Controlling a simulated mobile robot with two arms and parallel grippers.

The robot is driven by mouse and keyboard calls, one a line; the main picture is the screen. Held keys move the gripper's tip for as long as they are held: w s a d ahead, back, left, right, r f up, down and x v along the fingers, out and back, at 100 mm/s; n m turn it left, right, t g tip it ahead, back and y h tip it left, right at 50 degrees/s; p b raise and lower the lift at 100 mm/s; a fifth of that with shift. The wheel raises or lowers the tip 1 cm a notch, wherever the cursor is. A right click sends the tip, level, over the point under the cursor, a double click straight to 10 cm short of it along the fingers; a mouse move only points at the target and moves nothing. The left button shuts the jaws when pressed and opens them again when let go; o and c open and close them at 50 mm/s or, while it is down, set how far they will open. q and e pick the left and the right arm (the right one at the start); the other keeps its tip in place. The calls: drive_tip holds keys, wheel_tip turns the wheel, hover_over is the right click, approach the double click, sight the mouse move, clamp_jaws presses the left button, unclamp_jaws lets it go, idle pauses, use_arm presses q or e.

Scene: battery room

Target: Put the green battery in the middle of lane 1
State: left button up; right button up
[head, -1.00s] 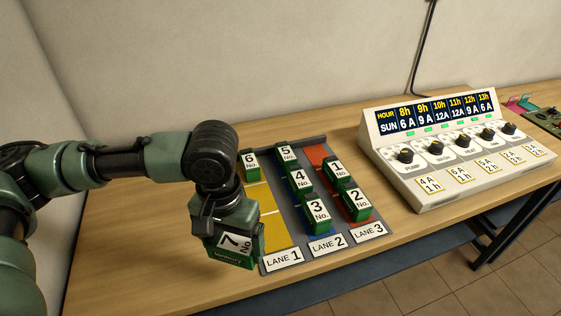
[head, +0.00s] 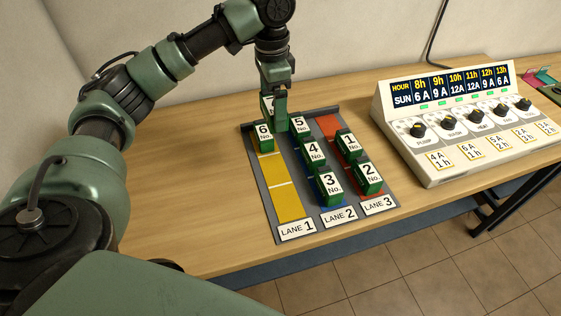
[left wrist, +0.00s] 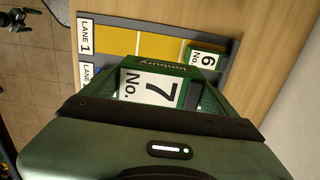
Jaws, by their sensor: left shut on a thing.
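My left gripper (head: 279,112) is shut on a green battery labelled No. 7, held above the far end of the tray near batteries 6 and 5. In the head view only a sliver of it shows beside the finger. In the left wrist view battery 7 (left wrist: 152,88) fills the jaws, its label facing the camera. Lane 1 (head: 281,183) is yellow, with battery 6 (head: 264,138) in its far cell. Its middle and front cells are bare, split by a white line; the wrist view shows them too (left wrist: 160,45).
Lane 2 holds batteries 5 (head: 299,128), 4 (head: 312,152) and 3 (head: 330,186). Lane 3 holds batteries 1 (head: 348,144) and 2 (head: 369,177), with its red far cell (head: 328,126) bare. A dial panel (head: 450,125) stands right; the table left of the tray is clear.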

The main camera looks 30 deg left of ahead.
use_arm(q)
wheel_tip(320, 180, down, 19)
drive_tip(key=shift+r+p, duration=0.15)
drive_tip(key=shift+p, duration=1.05)
drive_tip(key=o, duration=1.9)
drive_tip(key=shift+s, duration=0.1)
wheel_tip(320, 180, up, 12)
drive_tip(key=shift+r+b, duration=0.1)
drive_tip(key=shift+b, duration=1.05)
